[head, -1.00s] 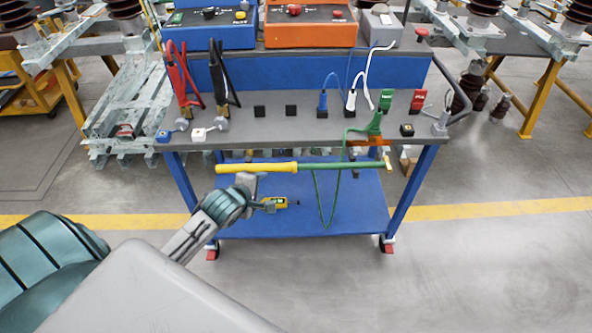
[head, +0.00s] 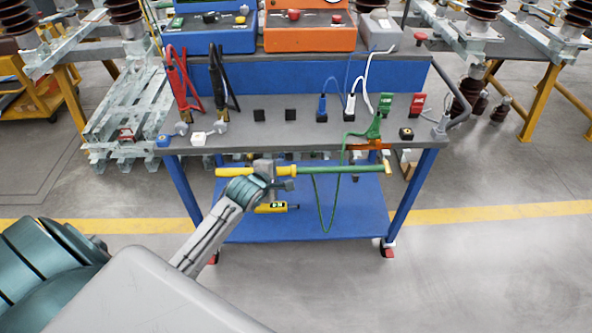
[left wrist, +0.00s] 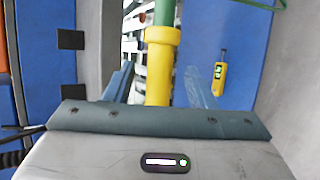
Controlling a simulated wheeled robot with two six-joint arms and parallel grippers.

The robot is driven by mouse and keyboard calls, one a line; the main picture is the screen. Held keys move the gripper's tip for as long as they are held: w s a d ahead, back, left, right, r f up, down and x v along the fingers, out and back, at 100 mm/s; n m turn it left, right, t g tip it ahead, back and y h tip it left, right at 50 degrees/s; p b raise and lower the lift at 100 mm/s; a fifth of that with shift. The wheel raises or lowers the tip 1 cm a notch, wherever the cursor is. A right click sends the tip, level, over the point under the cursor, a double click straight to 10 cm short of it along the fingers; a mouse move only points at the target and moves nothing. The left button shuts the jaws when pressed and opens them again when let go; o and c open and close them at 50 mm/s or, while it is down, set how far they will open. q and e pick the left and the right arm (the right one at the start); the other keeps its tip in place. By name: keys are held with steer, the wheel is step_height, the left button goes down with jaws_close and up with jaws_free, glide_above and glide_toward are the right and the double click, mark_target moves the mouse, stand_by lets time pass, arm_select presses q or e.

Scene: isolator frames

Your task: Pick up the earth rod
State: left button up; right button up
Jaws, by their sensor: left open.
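The earth rod (head: 340,169) lies level along the front of the blue trolley, with a yellow handle at the left and a green shaft at the right. A green cable hangs from it. My left gripper (head: 275,175) is at the yellow handle, near where it meets the green shaft. In the left wrist view the rod (left wrist: 161,62) runs between the two open fingers of my left gripper (left wrist: 160,88). The fingers stand on either side of the handle with gaps visible. My right gripper is not in view.
The trolley top (head: 270,135) carries red, black, blue, white and green clips and leads. A yellow device (head: 272,208) rests on the blue lower shelf (head: 345,215); it also shows in the left wrist view (left wrist: 219,75). The floor in front is clear.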

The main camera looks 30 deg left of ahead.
arm_select(q)
steer(key=shift+w+f, duration=0.25)
steer(key=shift+w, duration=0.15)
steer(key=shift+c, duration=0.2)
jaws_close()
steer(key=shift+r, duration=0.1)
